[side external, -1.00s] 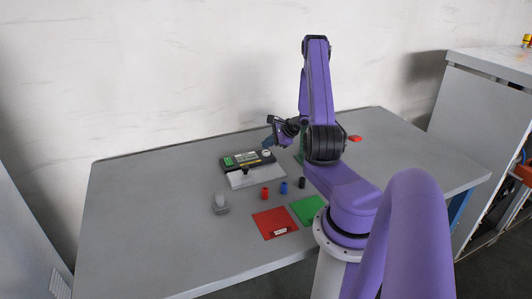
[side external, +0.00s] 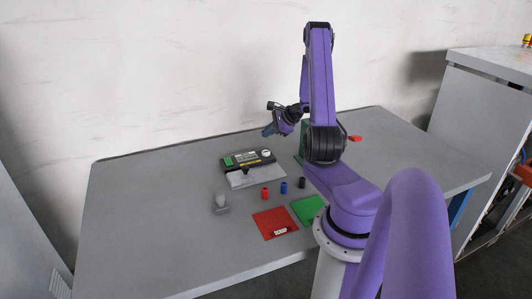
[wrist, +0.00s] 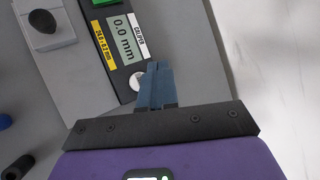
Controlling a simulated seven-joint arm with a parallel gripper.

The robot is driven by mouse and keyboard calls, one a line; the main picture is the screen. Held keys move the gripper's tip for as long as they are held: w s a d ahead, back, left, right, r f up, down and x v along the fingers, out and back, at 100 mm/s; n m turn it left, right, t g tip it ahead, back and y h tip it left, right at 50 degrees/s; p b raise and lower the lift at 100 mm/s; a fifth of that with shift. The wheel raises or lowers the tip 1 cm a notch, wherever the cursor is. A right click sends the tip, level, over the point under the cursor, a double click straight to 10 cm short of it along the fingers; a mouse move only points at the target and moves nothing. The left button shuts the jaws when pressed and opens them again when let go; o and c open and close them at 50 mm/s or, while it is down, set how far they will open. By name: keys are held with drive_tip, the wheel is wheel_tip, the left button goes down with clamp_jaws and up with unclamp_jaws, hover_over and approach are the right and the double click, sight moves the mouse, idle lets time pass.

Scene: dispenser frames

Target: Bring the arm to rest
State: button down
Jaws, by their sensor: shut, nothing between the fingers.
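My gripper (side external: 268,131) is raised above the back of the grey table, near a dark device with a green button. In the wrist view my gripper's blue fingers (wrist: 157,84) are closed together with nothing between them. The device (side external: 248,160) shows in the wrist view with its display (wrist: 122,40) reading "0.0 mm" and a "CALIPER" label. The fingers appear over its end in that view, but the side view shows a gap above it. A light grey plate with a black knob (wrist: 44,21) lies along the device.
On the table (side external: 150,220) stand red (side external: 265,193), blue (side external: 284,187) and black (side external: 302,182) cylinders. Red (side external: 268,226) and green (side external: 306,208) mats lie in front. A grey-white object (side external: 221,203) sits left. The table's left side is clear. A wall rises behind.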

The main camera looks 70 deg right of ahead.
idle(0.3)
drive_tip(key=w+a+r+n+g+y, duration=0.1)
drive_tip(key=w+a+r+n+y, duration=0.2)
drive_tip(key=a, duration=0.5)
drive_tip(key=w+a+r+n+g+y, duration=0.1)
drive_tip(key=w+a+n, duration=0.2)
drive_tip(key=a+n, duration=0.35)
drive_tip(key=w+a+r+n+g+y, duration=0.2)
drive_tip(key=w+a+r+n, duration=0.1)
drive_tip(key=a, duration=0.7)
drive_tip(key=s+a+r+n+g+y, duration=0.1)
drive_tip(key=s+a+n, duration=0.15)
drive_tip(key=a, duration=0.25)
drive_tip(key=s+a+r+n+g, duration=0.1)
drive_tip(key=a+n+g, duration=0.15)
drive_tip(key=a, duration=0.35)
drive_tip(key=s+a+r+n+g+h, duration=0.2)
drive_tip(key=s+a+r+n+g, duration=0.1)
drive_tip(key=s+a+n, duration=0.7)
drive_tip(key=s+a+r+n+t+h, duration=0.1)
drive_tip(key=s+n+h, duration=0.3)
drive_tip(key=s+n, duration=0.8)
drive_tip(key=shift+s+r+n, duration=0.35)
drive_tip(key=shift+s+r, duration=0.25)
drive_tip(key=shift+s, duration=0.95)
drive_tip(key=shift+t, duration=0.25)
